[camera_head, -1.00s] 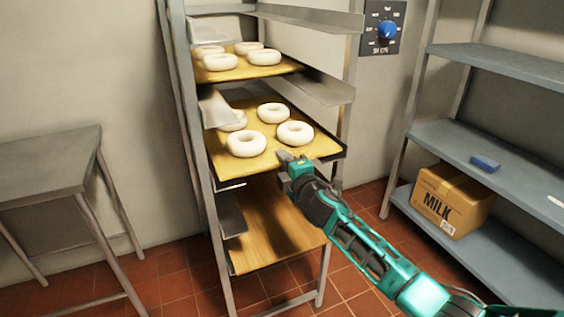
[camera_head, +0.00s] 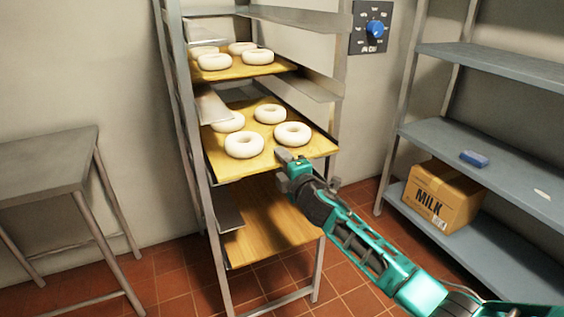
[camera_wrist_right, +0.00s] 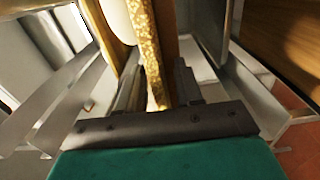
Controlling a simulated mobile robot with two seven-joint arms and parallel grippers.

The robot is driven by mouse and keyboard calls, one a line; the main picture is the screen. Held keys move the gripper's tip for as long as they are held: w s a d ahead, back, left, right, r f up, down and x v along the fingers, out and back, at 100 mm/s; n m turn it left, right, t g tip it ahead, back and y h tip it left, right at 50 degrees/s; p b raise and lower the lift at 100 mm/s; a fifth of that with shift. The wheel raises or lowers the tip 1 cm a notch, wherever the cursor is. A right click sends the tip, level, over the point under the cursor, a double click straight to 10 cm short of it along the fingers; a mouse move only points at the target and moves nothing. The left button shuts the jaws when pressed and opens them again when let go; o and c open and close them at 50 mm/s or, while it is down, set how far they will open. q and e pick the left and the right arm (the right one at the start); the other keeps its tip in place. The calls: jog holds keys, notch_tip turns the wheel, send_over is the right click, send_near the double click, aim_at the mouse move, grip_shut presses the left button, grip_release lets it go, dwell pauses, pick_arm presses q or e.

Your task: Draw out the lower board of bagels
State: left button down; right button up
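The lower board of bagels (camera_head: 259,166) is a yellow wooden board on the middle level of a metal rack. Several pale bagels (camera_head: 244,144) lie on it. Its front edge juts a little out of the rack. A bagel's pale side shows beside the board there. My left gripper is out of view.
An upper board (camera_head: 245,71) with bagels sits above, and a bare board (camera_head: 265,235) sits below. A grey table (camera_head: 45,160) stands at left. Shelves at right hold a milk box (camera_head: 440,195) and a blue block (camera_head: 474,158). Floor before the rack is open.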

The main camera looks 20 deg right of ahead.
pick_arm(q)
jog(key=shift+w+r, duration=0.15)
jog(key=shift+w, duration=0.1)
pick_arm(e)
jog(key=shift+o, duration=0.8)
pick_arm(q)
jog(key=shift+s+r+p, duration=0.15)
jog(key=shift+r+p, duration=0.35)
jog(key=shift+p, duration=0.1)
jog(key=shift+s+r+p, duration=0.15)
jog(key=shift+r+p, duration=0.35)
jog(key=shift+p, duration=0.05)
pick_arm(e)
jog(key=s, duration=0.7)
jog(key=shift+d, duration=0.15)
